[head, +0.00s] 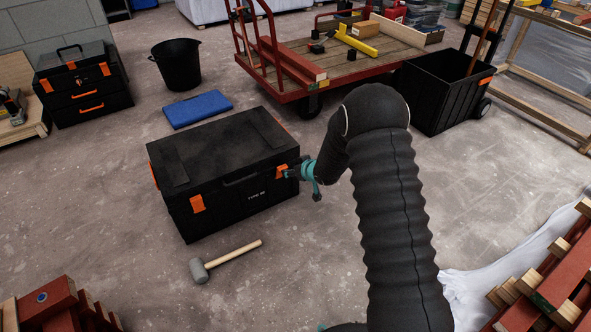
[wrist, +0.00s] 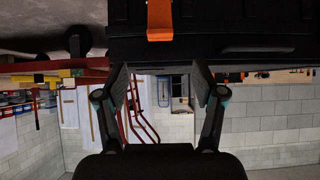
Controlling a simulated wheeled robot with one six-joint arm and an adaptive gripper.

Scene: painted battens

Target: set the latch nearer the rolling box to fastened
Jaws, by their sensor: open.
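A large black box (head: 225,165) with a closed lid stands on the floor in the head view. Its front has two orange latches, a left one (head: 197,203) and a right one (head: 281,172). The right latch is nearer the black rolling box (head: 440,95) at the upper right. My gripper (head: 297,172) is at the right latch, partly covering the view there. In the upside-down wrist view, an orange latch (wrist: 160,20) lies beyond my open, empty fingers (wrist: 160,82), apart from both. I cannot tell whether that latch is fastened.
A mallet (head: 225,262) lies in front of the box. A blue case (head: 197,109) and black bucket (head: 177,65) are behind it. A red cart (head: 335,66) stands behind my arm. Red and wooden battens (head: 555,275) lie at the lower right. Floor right of the box is clear.

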